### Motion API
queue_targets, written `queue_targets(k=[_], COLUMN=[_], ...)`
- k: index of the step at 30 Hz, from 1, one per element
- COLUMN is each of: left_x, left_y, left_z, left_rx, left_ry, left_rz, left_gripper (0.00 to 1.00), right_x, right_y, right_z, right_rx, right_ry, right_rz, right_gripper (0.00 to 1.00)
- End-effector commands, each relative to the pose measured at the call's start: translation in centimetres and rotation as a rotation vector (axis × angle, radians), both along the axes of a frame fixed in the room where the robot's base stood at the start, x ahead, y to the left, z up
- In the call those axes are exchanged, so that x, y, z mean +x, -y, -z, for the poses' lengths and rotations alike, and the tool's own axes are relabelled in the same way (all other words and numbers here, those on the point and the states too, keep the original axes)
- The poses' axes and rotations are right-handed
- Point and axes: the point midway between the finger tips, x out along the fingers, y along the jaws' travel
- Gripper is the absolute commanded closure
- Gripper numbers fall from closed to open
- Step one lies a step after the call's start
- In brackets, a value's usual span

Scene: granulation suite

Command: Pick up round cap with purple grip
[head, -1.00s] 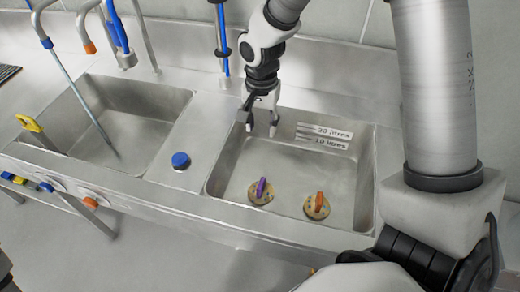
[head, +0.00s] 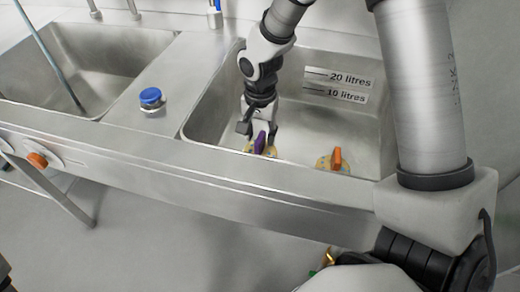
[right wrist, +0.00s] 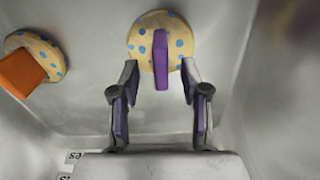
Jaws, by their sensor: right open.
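The round cap with the purple grip (head: 262,143) lies on the floor of the right sink basin. In the right wrist view its cream disc with blue spots (right wrist: 137,38) and upright purple grip (right wrist: 161,62) show at the top middle. My right gripper (head: 258,132) is down in the basin, open and empty, just above and behind the cap. In the right wrist view its two fingertips (right wrist: 160,75) stand on either side of the lower part of the purple grip, with gaps on both sides. My left gripper is not in view.
A similar cap with an orange grip (head: 336,159) lies to the right in the same basin (head: 300,75). The basin walls and front rim surround the gripper. A blue-topped knob (head: 151,98) stands on the divider. A rod leans in the left basin (head: 105,65).

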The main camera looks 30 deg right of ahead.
Motion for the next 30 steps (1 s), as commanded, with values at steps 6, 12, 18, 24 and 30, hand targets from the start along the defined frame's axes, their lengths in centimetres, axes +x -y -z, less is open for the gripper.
queue_targets(k=[6, 12, 18, 24, 30], left_x=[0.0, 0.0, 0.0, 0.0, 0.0], left_y=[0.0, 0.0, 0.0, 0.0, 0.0], left_z=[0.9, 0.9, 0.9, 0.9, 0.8], left_rx=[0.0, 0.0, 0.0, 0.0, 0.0], left_ry=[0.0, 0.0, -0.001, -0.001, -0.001], left_rz=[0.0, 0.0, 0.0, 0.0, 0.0], left_gripper=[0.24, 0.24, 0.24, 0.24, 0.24], right_x=[0.0, 0.1, 0.1, 0.1, 0.1], right_y=[0.0, 0.0, 0.0, 0.0, 0.0], right_z=[4.0, 4.5, 4.5, 4.5, 4.1], right_rx=[0.0, 0.001, 0.001, 0.001, 0.0], right_ry=[-0.001, 0.001, 0.001, 0.001, 0.002], right_rz=[0.0, 0.0, 0.0, 0.0, 0.0], right_gripper=[0.54, 0.54, 1.0, 1.0, 1.0])
